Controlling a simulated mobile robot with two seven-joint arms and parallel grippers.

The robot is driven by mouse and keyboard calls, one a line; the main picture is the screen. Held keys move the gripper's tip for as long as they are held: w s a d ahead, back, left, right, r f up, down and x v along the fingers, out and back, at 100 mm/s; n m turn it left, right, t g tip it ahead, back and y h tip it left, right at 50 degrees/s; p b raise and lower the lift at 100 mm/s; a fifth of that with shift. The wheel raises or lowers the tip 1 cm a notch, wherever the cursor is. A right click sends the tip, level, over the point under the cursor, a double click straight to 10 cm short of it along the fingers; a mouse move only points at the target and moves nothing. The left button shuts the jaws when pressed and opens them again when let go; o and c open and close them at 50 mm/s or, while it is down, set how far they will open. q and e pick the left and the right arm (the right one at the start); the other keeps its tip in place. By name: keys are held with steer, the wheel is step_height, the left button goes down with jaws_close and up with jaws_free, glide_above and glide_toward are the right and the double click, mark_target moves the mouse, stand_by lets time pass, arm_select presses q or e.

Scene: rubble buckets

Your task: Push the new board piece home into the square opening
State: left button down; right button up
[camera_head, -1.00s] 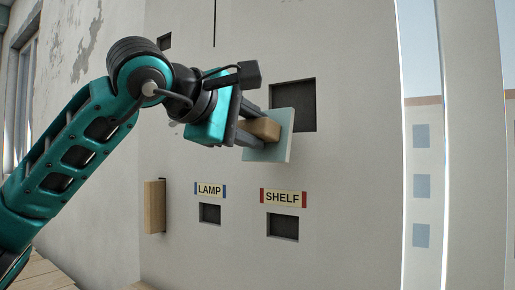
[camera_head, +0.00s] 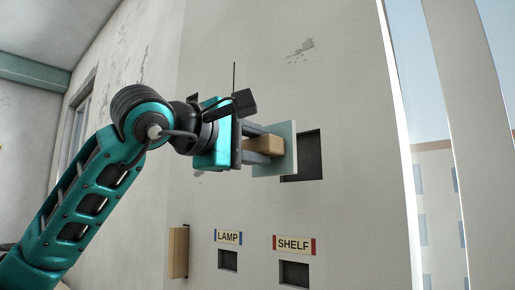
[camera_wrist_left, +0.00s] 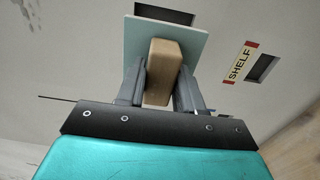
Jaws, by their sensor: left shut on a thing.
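The new board piece (camera_head: 289,145) is a thin pale green square panel with a tan wooden block (camera_head: 266,145) on its back. My left gripper (camera_head: 262,150) is shut on the wooden block, and the wrist view shows a finger on each side of the block (camera_wrist_left: 162,68). The square opening (camera_head: 308,160) is a dark recess in the pale wall. The panel stands in front of its left part and hides that part. In the wrist view the panel (camera_wrist_left: 195,42) covers most of an opening, whose dark edge shows above it. I cannot tell whether panel and wall touch. My right gripper is not in view.
Below are two smaller dark openings under a LAMP label (camera_head: 228,237) and a SHELF label (camera_head: 294,244). A wooden block (camera_head: 179,252) sticks out from the wall at the lower left. A tall window opening (camera_head: 430,160) is at the right.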

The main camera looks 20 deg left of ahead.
arm_select(q)
steer(key=shift+w+d+r+p, duration=0.1)
steer(key=shift+w+d+p, duration=0.1)
steer(key=shift+w+p, duration=0.25)
steer(key=p+x, duration=0.1)
steer(key=x, duration=0.2)
steer(key=shift+w+d, duration=0.25)
steer(key=shift+w, duration=0.4)
steer(key=shift+w+d+p, duration=0.15)
steer(key=shift+w+p, duration=0.25)
steer(key=shift+w, duration=0.1)
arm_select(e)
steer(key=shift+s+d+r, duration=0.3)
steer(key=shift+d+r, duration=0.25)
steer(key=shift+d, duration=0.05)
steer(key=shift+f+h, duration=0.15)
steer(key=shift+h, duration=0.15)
arm_select(q)
steer(key=shift+w+d, duration=0.1)
steer(key=shift+w, duration=0.05)
steer(key=shift+p+x, duration=0.55)
steer(key=shift+x, duration=0.65)
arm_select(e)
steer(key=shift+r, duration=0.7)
arm_select(q)
steer(key=shift+w, duration=0.1)
